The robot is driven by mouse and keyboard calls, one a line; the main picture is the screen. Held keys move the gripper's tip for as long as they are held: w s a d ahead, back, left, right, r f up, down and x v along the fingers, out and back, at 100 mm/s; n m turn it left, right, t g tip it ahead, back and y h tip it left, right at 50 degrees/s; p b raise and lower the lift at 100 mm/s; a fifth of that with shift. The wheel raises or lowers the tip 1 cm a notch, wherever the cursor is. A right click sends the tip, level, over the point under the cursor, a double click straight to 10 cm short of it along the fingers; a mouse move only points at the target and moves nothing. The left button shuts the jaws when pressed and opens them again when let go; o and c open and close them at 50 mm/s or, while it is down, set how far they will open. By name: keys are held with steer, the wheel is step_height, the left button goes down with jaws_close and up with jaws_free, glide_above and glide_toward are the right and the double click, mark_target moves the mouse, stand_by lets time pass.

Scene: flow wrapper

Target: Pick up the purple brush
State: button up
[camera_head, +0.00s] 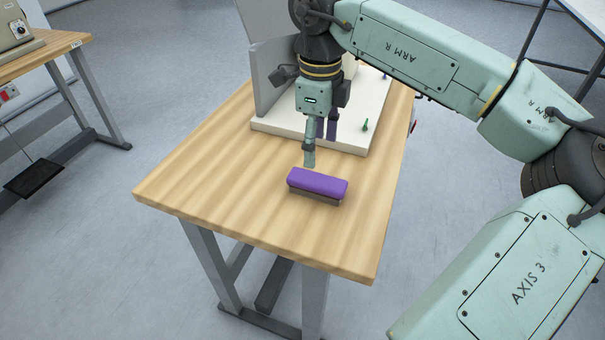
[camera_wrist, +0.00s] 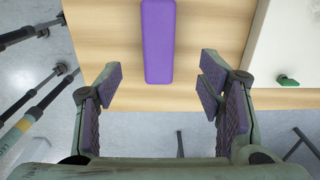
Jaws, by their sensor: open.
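The purple brush (camera_head: 318,183) lies on the wooden table near its front edge, purple back up and bristles down. In the wrist view the brush (camera_wrist: 158,42) is upper centre, running lengthwise away from the gripper. My gripper (camera_head: 318,160) is above the table, just behind the brush in the head view. In the wrist view my gripper (camera_wrist: 160,90) has its padded fingers spread wide apart with nothing between them. The brush lies beyond the fingertips, apart from them.
The wooden table (camera_head: 220,185) has bare top left and right of the brush. A white base (camera_head: 345,140) with a grey upright panel (camera_head: 270,75) and a green knob (camera_head: 365,125) stands behind my gripper. Another table (camera_head: 60,45) is at far left.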

mark_target(317, 179)
step_height(317, 179, down, 5)
steer(key=shift+s+r+p, duration=0.1)
steer(key=shift+s+p, duration=0.05)
steer(key=shift+p, duration=0.15)
steer(key=shift+d+f+p, duration=0.1)
steer(key=shift+f+p, duration=0.7)
steer(key=shift+f, duration=1.9)
steer(key=shift+c, duration=0.6)
steer(key=c, duration=1.2)
steer(key=shift+o, duration=0.2)
steer(key=shift+r, duration=0.2)
